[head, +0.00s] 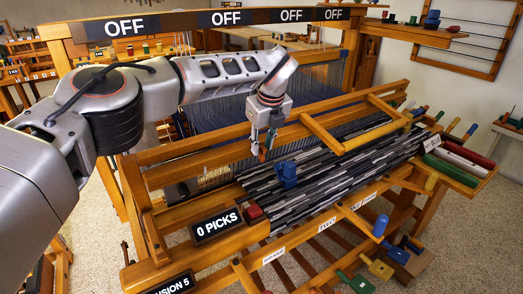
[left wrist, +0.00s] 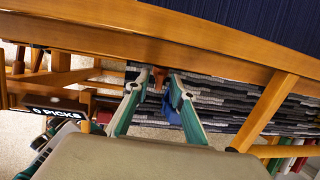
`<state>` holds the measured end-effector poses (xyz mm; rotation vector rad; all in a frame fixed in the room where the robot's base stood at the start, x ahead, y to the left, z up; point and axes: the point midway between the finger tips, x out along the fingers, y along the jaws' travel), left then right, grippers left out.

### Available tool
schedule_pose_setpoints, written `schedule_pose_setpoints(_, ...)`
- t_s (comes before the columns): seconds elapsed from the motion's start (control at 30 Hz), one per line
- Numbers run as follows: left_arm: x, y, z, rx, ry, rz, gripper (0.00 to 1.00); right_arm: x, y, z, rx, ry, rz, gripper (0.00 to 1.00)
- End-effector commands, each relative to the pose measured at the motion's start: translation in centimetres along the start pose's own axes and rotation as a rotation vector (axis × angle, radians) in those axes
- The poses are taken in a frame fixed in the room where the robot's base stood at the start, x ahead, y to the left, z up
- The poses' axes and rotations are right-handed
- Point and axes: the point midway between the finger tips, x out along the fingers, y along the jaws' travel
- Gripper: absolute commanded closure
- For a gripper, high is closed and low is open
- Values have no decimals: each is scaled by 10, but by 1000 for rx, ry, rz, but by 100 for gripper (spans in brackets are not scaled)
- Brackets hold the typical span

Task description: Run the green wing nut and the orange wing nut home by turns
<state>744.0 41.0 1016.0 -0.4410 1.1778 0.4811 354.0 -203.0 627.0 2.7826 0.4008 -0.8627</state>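My left gripper (head: 263,143) points down over the loom's front, above the striped grey and black cloth (head: 330,165). In the left wrist view its two green-sided fingers (left wrist: 157,80) are apart. A small orange-brown piece (left wrist: 158,76) shows between or just beyond the fingertips; it may be the orange wing nut, and I cannot tell whether they touch it. A blue piece (head: 286,175) stands on the cloth beside the gripper; it also shows behind the right finger in the left wrist view (left wrist: 176,100). I cannot pick out the green wing nut for certain. My right gripper is not in view.
A "0 PICKS" sign (head: 215,226) and a red block (head: 254,213) sit at the loom's front left. Wooden bars (head: 345,135) cross over the cloth. Coloured rolls (head: 465,160) lie at the right. An overhead beam (head: 175,22) carries several "OFF" signs.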

Motion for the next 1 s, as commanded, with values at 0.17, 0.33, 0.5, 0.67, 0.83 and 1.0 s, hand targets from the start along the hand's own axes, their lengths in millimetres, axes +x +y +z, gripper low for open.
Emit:
schedule_pose_setpoints(0.17,-40,-1,1,0,-2,-2,76,0,0,0,1,1,0,100)
schedule_pose_setpoints(0.33,-69,-1,1,-1,-2,-2,76,0,-1,0,1,1,-1,100)
schedule_pose_setpoints(0.5,-86,0,0,0,0,-1,76,0,-1,0,2,1,-1,100)
schedule_pose_setpoints(0.67,-90,0,0,0,1,0,76,0,-1,0,2,1,-1,100)
schedule_pose_setpoints(0.83,-90,0,0,0,1,0,76,0,-1,-1,2,1,-1,100)
schedule_pose_setpoints(1.0,-89,-1,-2,3,4,-1,76,0,-1,-1,3,2,-1,100)
